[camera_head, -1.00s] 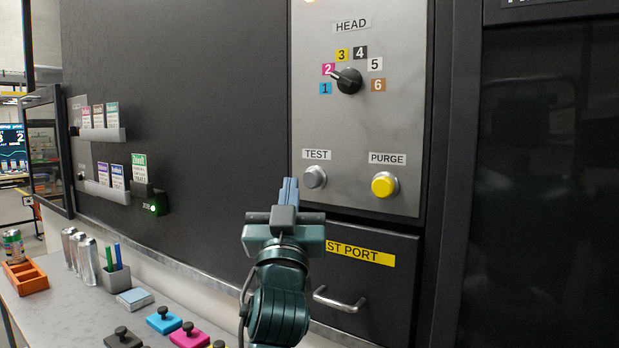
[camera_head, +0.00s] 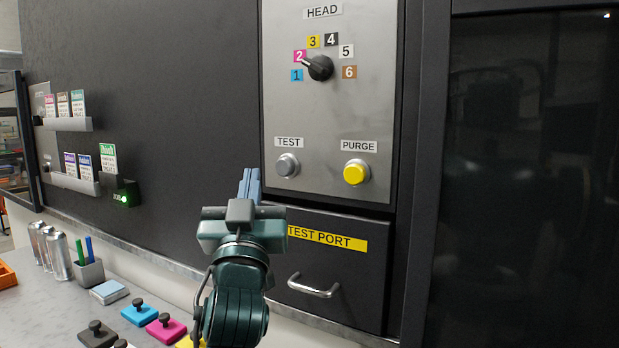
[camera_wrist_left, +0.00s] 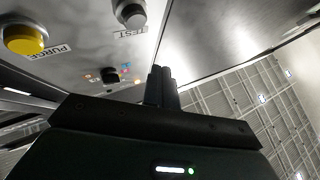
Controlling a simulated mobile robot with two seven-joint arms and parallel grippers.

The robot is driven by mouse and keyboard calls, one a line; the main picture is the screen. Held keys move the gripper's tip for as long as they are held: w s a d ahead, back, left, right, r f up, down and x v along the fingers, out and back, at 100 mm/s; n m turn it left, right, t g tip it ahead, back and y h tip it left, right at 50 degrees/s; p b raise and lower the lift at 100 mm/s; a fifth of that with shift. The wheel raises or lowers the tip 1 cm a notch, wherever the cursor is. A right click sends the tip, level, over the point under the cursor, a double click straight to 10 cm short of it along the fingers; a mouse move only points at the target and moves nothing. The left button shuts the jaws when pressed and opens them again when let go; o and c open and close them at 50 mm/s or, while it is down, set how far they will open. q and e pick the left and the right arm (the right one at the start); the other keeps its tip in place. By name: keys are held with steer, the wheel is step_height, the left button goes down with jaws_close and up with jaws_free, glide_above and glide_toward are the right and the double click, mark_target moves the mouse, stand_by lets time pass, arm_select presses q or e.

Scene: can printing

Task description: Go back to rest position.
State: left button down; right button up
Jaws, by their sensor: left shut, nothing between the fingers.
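My left gripper (camera_head: 249,185) stands upright in front of the machine's dark face, its blue-grey fingers shut together and empty. It is left of the grey TEST button (camera_head: 287,165) and covers the left end of the yellow TEST PORT label (camera_head: 340,240). In the left wrist view the shut fingers (camera_wrist_left: 161,80) point up between the control panel and the ceiling. The yellow PURGE button (camera_head: 355,172) is right of the TEST button. The HEAD knob (camera_head: 319,68) has its pointer towards the pink 2. My right gripper is in neither view.
The test port drawer has a metal handle (camera_head: 313,287) right of my arm. On the counter (camera_head: 40,312) at lower left are silver cans (camera_head: 59,255), a pen cup (camera_head: 88,270), a blue pad (camera_head: 109,292) and coloured stampers (camera_head: 139,312). Card racks (camera_head: 75,182) hang on the wall.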

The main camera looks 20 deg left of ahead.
arm_select(q)
step_height(320, 180, down, 29)
steer(key=s+d+m+g+h, duration=0.2)
steer(key=d+m+g+h, duration=0.15)
steer(key=g+h, duration=0.45)
steer(key=s+d+f+m+g+h, duration=0.25)
steer(key=s+f+g, duration=0.25)
steer(key=s+f, duration=0.45)
steer(key=s+d+f+m+g+h, duration=0.1)
steer(key=s+d+f+g, duration=0.2)
steer(key=s+f+g, duration=0.5)
steer(key=w+d+f+m+t+h+p, duration=0.1)
steer(key=w+d+f+t+h, duration=0.1)
steer(key=d+f+t, duration=0.4)
steer(key=t+h, duration=0.1)
steer(key=t, duration=0.2)
steer(key=shift+d+f, duration=0.35)
steer(key=shift+w, duration=0.1)
